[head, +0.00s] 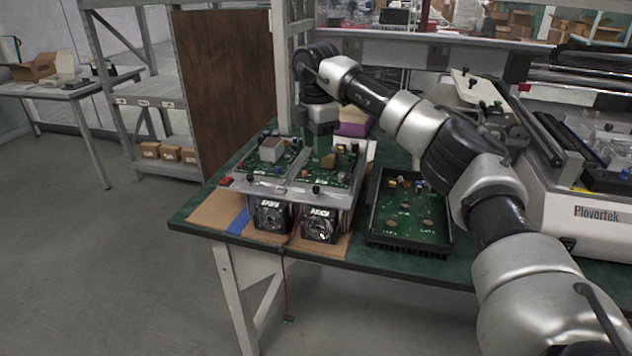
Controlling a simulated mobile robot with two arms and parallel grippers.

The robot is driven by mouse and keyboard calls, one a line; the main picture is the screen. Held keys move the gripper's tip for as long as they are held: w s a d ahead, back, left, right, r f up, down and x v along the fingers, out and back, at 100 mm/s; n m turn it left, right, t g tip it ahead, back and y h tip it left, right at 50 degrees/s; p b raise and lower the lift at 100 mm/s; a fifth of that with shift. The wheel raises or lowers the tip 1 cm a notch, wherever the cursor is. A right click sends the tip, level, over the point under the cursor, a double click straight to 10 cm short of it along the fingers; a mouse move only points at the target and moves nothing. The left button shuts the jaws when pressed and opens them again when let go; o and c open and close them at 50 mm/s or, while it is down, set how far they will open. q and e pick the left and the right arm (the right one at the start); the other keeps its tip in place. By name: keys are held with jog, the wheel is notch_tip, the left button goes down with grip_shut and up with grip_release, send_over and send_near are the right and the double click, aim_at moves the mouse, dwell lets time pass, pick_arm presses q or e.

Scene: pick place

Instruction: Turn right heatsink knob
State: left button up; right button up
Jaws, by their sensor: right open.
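A metal test fixture (284,194) stands near the table's left front corner, with two green circuit boards on top and two fan units at its front. A small black knob (317,189) sticks up from the front plate above the right fan unit (320,225). The left fan unit (271,216) is beside it. My right gripper (316,146) points down over the rear of the right board, behind this knob and apart from it. It is open, with no object visible between its fingers. Whether the fingertips touch board parts I cannot tell. My left gripper is out of view.
A black tray (374,232) with a green board lies right of the fixture. A large white machine (585,222) fills the table's right side. A purple-yellow item (355,124) lies behind the fixture. A brown panel and shelf (160,97) stand left of the table.

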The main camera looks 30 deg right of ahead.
aim_at(316, 187)
notch_tip(316, 187, down, 10)
jog(key=shift+f+b, duration=0.25)
jog(key=shift+b, duration=0.2)
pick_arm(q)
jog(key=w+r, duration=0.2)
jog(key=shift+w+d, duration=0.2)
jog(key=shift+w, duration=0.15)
